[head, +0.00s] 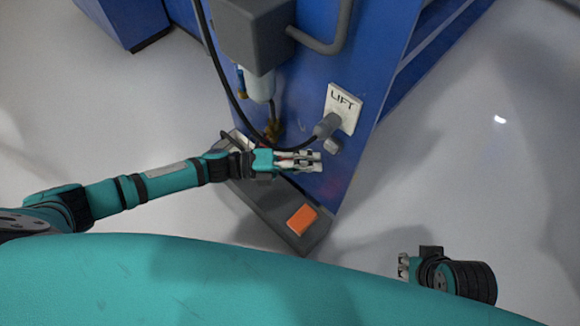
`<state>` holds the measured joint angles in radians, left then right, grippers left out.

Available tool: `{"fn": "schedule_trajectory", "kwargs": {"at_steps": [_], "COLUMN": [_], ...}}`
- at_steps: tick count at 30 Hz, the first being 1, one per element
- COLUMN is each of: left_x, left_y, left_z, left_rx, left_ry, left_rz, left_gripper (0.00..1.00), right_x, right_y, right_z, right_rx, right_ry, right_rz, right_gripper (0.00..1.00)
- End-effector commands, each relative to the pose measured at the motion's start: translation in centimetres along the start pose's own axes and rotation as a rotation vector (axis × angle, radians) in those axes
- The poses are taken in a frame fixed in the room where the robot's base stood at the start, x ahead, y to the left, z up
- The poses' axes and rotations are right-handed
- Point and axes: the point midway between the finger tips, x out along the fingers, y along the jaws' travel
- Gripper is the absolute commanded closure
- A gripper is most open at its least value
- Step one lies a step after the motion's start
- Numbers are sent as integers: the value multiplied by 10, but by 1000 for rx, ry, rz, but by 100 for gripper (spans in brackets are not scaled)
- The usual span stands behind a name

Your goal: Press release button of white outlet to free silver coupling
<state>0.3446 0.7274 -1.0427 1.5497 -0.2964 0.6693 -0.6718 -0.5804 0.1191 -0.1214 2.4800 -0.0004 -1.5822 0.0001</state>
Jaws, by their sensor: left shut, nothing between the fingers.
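The white outlet (345,106), labelled LIFT, is fixed to the blue machine panel. The silver coupling (326,125) sits at the lower left of the outlet, with a black cable running from it. A small grey block (333,145), possibly the release button, shows just below the coupling. My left gripper (318,161) is shut and empty, just below and left of that block; I cannot tell whether it touches the panel. My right gripper (403,267) is at the lower right, away from the outlet, and its fingers are too small to judge.
The blue machine (305,85) carries a grey box (255,35) and a bent grey pipe (335,40) above the outlet. A grey floor plinth (270,215) with an orange pad (302,219) lies below my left gripper. The floor to the right is clear.

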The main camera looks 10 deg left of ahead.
Motion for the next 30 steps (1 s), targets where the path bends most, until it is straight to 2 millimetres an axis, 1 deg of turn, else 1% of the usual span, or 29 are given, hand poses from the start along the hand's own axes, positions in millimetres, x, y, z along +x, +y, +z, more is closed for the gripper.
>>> {"fn": "schedule_trajectory", "kwargs": {"at_steps": [1, 3, 6, 17, 20, 24, 30], "left_x": [5, 10, 14, 15, 20, 30, 29], "left_y": [1, 1, 1, 1, 1, 2, 1], "left_z": [5, 9, 13, 15, 19, 29, 32], "left_rx": [2, 0, -1, -2, 0, 0, 0], "left_ry": [1, 2, 1, 1, 1, 0, -6], "left_rz": [0, -1, 1, 1, -2, -1, 3], "left_gripper": [100, 100, 100, 100, 100, 100, 100], "right_x": [0, 1, 2, 4, 6, 11, 10], "right_y": [0, 0, 0, 1, 1, 1, 1], "right_z": [0, 0, 1, 1, 2, 4, 3], "right_rx": [0, 0, 0, 0, 0, -1, -1], "right_ry": [3, 4, 3, 1, 1, 0, 0], "right_rz": [0, 0, 0, 2, 2, 3, 3], "right_gripper": [100, 100, 100, 100, 100, 100, 100]}}
